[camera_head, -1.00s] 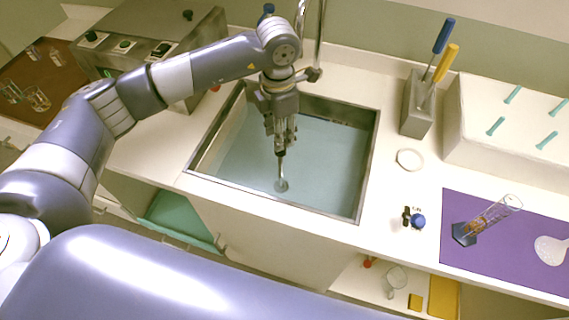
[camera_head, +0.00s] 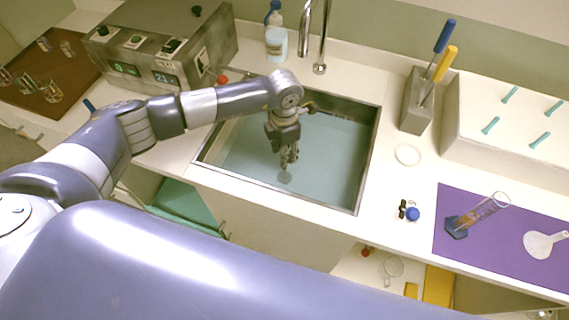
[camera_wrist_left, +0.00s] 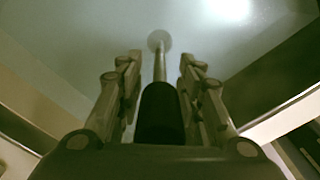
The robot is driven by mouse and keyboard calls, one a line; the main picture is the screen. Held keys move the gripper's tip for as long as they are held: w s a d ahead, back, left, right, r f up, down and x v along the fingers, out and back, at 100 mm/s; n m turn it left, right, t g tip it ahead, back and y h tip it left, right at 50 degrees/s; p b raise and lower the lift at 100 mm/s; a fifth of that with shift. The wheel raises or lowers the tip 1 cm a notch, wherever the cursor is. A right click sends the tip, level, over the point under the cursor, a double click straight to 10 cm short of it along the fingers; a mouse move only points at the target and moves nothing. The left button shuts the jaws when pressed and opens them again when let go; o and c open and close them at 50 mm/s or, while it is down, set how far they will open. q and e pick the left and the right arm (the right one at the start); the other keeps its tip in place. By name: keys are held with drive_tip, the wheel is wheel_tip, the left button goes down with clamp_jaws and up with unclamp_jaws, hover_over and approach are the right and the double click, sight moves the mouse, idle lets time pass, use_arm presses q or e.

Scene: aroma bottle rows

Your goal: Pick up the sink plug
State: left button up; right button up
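The sink plug (camera_wrist_left: 160,68) shows in the left wrist view as a thin rod with a thick black grip near me and a pale round disc at the far end. In the head view its disc (camera_head: 285,178) shows on the blue-grey sink floor, and my gripper hides most of the rod. My left gripper (camera_head: 289,158) is down inside the sink, above the disc. In the wrist view the left gripper's fingers (camera_wrist_left: 158,62) stand apart on either side of the rod and black grip, with narrow gaps visible. My right gripper is not in view.
The metal sink rim (camera_head: 370,160) surrounds my left gripper. A tap (camera_head: 320,45) and a soap bottle (camera_head: 276,42) stand behind the sink. To the right are a tool holder (camera_head: 416,100), a white ring (camera_head: 407,154) and a purple mat (camera_head: 490,262). A grey machine (camera_head: 160,45) stands left.

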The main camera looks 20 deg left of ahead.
use_arm(q)
drive_tip(key=c, duration=0.7)
clamp_jaws()
drive_tip(key=shift+r, duration=0.1)
wheel_tip(320, 180, up, 9)
drive_tip(key=b, duration=0.3)
drive_tip(key=shift+r, duration=0.45)
